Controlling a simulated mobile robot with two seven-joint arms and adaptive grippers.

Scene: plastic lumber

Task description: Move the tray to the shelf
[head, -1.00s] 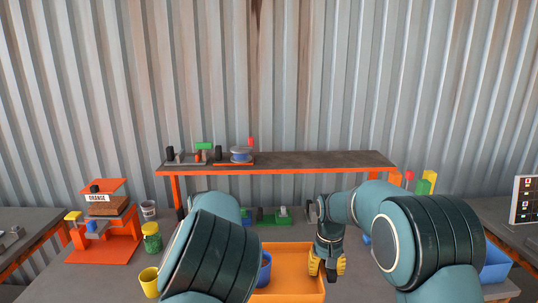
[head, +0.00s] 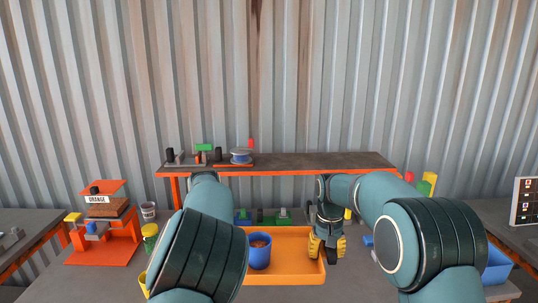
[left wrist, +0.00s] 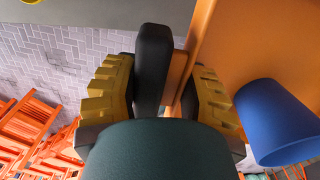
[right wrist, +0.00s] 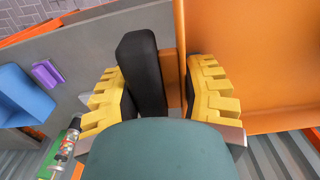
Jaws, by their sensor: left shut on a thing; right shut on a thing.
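The orange tray (head: 296,270) is in front of the shelf in the head view, with a blue cup (head: 260,255) of brown contents standing in it. The shelf (head: 320,161) is a dark board on an orange frame behind the tray. My right gripper (head: 327,250) is shut on the tray's right side; in the right wrist view its yellow fingers (right wrist: 162,95) flank the black handle and orange wall. My left gripper is hidden behind its arm in the head view; in the left wrist view its fingers (left wrist: 165,90) are shut on the tray's other side.
Small parts and a blue spool (head: 240,156) occupy the shelf's left part; its middle and right are clear. Green and blue items (head: 270,217) lie under it. An orange stand (head: 100,225) is at left, a blue bin (head: 496,265) at right.

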